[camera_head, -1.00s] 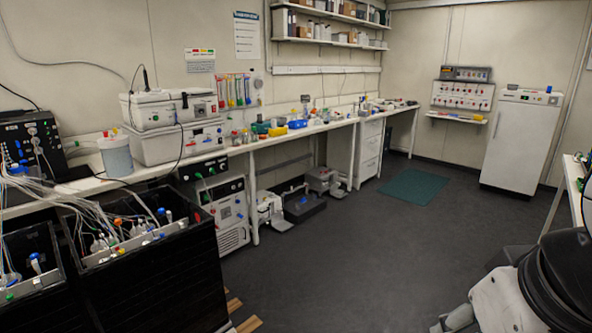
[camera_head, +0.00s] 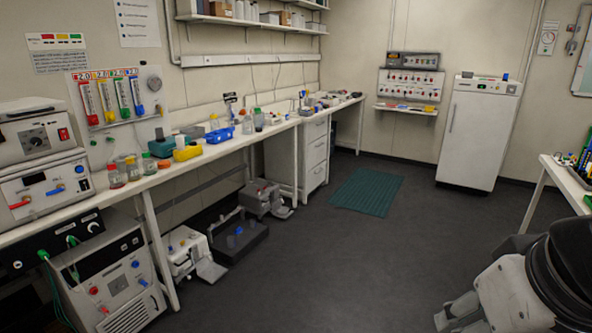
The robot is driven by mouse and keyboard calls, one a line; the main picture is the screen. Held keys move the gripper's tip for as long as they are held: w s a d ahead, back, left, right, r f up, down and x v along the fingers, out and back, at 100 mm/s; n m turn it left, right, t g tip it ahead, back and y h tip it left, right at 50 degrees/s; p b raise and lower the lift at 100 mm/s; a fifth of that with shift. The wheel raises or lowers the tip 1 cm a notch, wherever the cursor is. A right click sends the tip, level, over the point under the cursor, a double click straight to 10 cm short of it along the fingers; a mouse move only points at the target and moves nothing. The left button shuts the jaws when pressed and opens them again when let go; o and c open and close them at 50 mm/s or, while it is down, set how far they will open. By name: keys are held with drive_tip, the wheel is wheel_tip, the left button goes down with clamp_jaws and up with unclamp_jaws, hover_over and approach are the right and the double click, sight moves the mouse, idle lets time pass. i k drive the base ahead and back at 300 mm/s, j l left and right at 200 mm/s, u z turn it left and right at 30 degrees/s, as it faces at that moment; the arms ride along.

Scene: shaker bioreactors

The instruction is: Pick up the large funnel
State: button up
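I cannot make out a large funnel in this view. Small bottles, jars and coloured items stand on the long bench (camera_head: 215,150) along the left wall, too small to tell apart at its far end. My arm is at the lower right, and what looks like my gripper (camera_head: 460,312) is low at the bottom edge, over the dark floor. It is apart from the bench, and its fingers are too unclear to tell open from shut.
The dark floor is clear in the middle, with a green mat (camera_head: 367,192) farther back. A white fridge (camera_head: 478,135) stands at the back right. Machines (camera_head: 190,255) sit under the bench. Another table (camera_head: 548,190) edges in at the right.

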sight(236, 111)
drive_tip(key=i, duration=1.05)
drive_tip(key=i+l, duration=0.15)
drive_tip(key=i, duration=1.6)
drive_tip(key=i+j+z, duration=0.15)
drive_tip(key=i, duration=0.55)
drive_tip(key=i+j, duration=0.1)
drive_tip(key=i, duration=0.6)
drive_tip(key=i+l+u, duration=0.15)
drive_tip(key=i, duration=0.2)
drive_tip(key=i+l+u, duration=0.2)
drive_tip(key=i, duration=0.2)
drive_tip(key=i+l+u, duration=0.15)
drive_tip(key=i, duration=0.2)
drive_tip(key=i+l+u, duration=0.15)
drive_tip(key=i+u, duration=0.25)
drive_tip(key=i+l+u, duration=0.2)
drive_tip(key=u, duration=0.25)
drive_tip(key=i+l+u, duration=0.55)
drive_tip(key=l+u, duration=0.25)
